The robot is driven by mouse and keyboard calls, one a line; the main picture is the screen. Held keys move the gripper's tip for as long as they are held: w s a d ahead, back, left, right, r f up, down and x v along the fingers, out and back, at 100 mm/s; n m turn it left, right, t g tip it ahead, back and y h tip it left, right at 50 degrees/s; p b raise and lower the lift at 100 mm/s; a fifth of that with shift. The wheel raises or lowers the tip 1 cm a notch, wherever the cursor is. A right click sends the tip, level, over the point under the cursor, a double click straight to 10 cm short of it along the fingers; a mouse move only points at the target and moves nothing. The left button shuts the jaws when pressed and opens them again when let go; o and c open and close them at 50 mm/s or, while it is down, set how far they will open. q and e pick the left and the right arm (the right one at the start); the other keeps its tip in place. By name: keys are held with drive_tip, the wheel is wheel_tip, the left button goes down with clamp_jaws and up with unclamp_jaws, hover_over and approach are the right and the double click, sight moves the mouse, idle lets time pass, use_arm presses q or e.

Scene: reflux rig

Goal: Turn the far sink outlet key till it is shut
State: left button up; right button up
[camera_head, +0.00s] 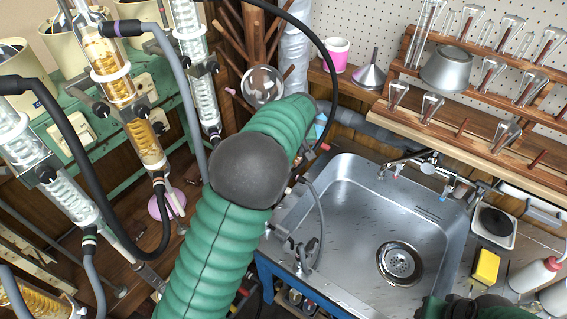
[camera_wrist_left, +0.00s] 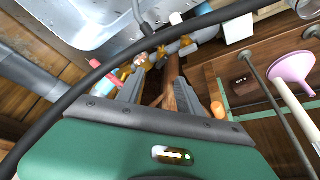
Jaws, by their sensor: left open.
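In the left wrist view my left gripper (camera_wrist_left: 160,82) is open. Its two grey fingers point at a pipe run with brass fittings (camera_wrist_left: 142,60) beside the sink. The fittings lie just past the fingertips; I cannot tell whether they touch. A pink-and-light-blue piece (camera_wrist_left: 108,80) lies left of the fingers. In the head view a small red-ended fitting (camera_head: 325,147) shows at the sink's far left corner, beside my left arm, which hides the left gripper. I cannot tell for certain which piece is the far outlet key or how it is turned.
The steel sink (camera_head: 345,215) is empty, with a drain and a tap at its back. A black hose (camera_wrist_left: 60,110) crosses the wrist view close to the fingers. Glass condensers (camera_head: 110,75) with hoses stand at left. A wooden glassware rack (camera_head: 470,120) stands at back right.

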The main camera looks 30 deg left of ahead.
use_arm(q)
drive_tip(key=x, duration=0.3)
drive_tip(key=a+x, duration=0.1)
drive_tip(key=x, duration=0.7)
drive_tip(key=shift+a+f+b, duration=0.1)
drive_tip(key=shift+a+b, duration=0.15)
drive_tip(key=shift+b, duration=0.1)
drive_tip(key=shift+w+d, duration=0.1)
drive_tip(key=shift+d, duration=0.4)
drive_tip(key=shift+c, duration=0.6)
drive_tip(key=shift+a, duration=0.3)
clamp_jaws()
drive_tip(key=shift+d, duration=0.1)
